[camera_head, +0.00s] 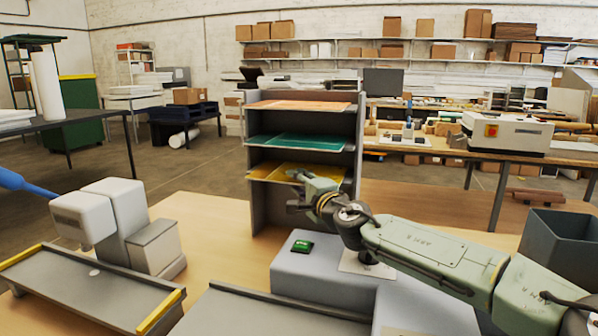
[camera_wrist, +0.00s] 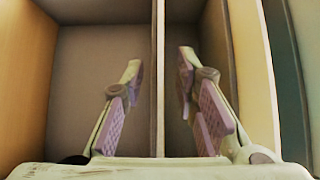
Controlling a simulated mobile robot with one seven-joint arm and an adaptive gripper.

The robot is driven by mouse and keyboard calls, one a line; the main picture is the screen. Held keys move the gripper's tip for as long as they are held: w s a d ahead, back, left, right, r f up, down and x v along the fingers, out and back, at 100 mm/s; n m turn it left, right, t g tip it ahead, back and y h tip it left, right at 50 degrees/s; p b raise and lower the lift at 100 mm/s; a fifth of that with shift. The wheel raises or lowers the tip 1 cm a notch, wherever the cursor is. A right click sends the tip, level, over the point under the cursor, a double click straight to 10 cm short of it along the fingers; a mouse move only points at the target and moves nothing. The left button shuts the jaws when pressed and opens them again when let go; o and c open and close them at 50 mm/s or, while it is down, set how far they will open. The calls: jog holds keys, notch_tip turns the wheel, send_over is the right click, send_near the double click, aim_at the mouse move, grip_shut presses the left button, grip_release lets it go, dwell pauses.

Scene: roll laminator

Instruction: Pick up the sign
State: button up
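No object here is plainly marked as a sign; flat coloured sheets lie in a grey upright rack (camera_head: 354,150). An orange sheet (camera_head: 300,105) is on top, a green sheet (camera_head: 298,143) in the middle, and a yellow sheet (camera_head: 278,172) lower down. My gripper (camera_head: 297,175) reaches into the rack's front at the yellow sheet's level. In the wrist view my gripper (camera_wrist: 160,62) has its fingers apart, one on each side of a thin pale edge (camera_wrist: 158,110). I cannot tell whether this edge is a sheet or a shelf board. No finger clearly touches it.
A grey-white machine (camera_head: 110,225) stands on the table at left, near a grey tray (camera_head: 95,290) with yellow edges. A green button (camera_head: 302,245) sits on a grey block (camera_head: 320,278) below my arm. A dark bin (camera_head: 560,245) stands at right. Rack boards closely flank my fingers.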

jog(key=shift+w+a, duration=0.1)
jog(key=shift+w, duration=0.05)
jog(key=shift+c, duration=0.6)
grip_shut()
